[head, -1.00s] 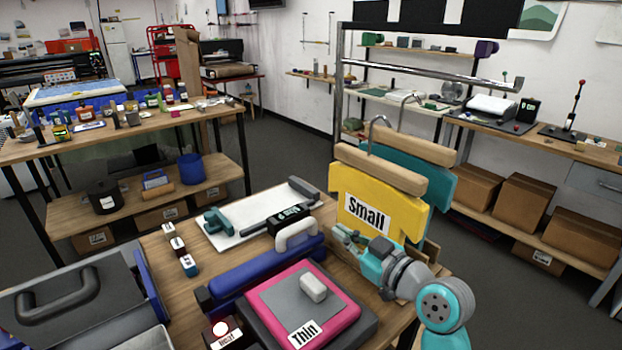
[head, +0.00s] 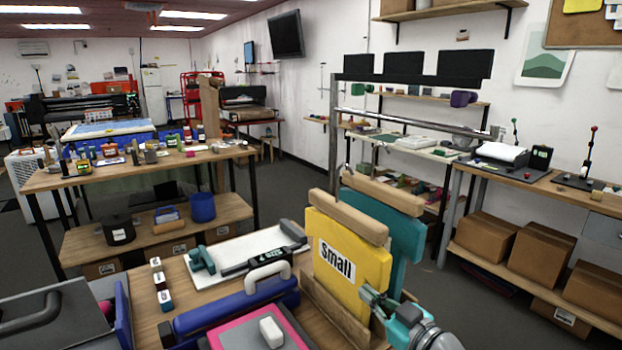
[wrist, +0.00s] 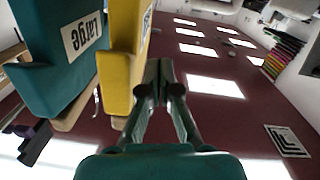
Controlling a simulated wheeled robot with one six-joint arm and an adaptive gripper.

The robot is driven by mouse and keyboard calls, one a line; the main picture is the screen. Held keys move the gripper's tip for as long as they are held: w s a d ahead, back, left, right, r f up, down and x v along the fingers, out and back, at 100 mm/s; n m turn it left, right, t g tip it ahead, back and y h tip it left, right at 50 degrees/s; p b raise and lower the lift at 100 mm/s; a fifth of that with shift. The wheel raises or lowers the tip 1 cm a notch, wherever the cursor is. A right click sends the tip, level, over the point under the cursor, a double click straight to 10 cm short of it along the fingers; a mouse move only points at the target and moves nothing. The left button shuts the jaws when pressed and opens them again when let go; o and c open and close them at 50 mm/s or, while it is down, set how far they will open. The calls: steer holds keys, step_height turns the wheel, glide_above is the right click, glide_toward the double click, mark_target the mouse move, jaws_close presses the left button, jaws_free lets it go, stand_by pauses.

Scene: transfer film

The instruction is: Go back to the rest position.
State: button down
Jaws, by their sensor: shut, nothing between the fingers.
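My gripper (head: 373,302) is at the lower middle right of the head view, shut and empty. It is close to the lower right edge of the yellow board labelled "Small" (head: 322,232); I cannot tell whether they touch. In the wrist view my gripper (wrist: 160,68) has its fingers together, beside the yellow board (wrist: 116,90) and the teal board labelled "Large" (wrist: 56,75). In the head view the teal board (head: 408,245) stands behind the yellow one. Most of my arm is below the picture's edge.
The near table holds a blue roller-like bar (head: 237,306), a pink-edged pad (head: 240,338) and a white board (head: 240,246). A metal rack (head: 334,140) rises behind the boards. Shelving with cardboard boxes (head: 540,255) stands at right. Grey floor lies open between the benches.

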steer(key=s+d+f+m+h, duration=0.2)
steer(key=s+f+m+h, duration=0.2)
steer(key=s+f, duration=0.65)
steer(key=s+d+f+m+h, duration=0.3)
steer(key=s+f+m, duration=0.1)
steer(key=s+f, duration=0.7)
steer(key=s+d+r+h, duration=0.1)
steer(key=s+h, duration=0.1)
steer(key=s, duration=2.5)
steer(key=shift+s+d+m, duration=0.2)
steer(key=shift+d+m, duration=0.1)
steer(key=shift+d, duration=0.05)
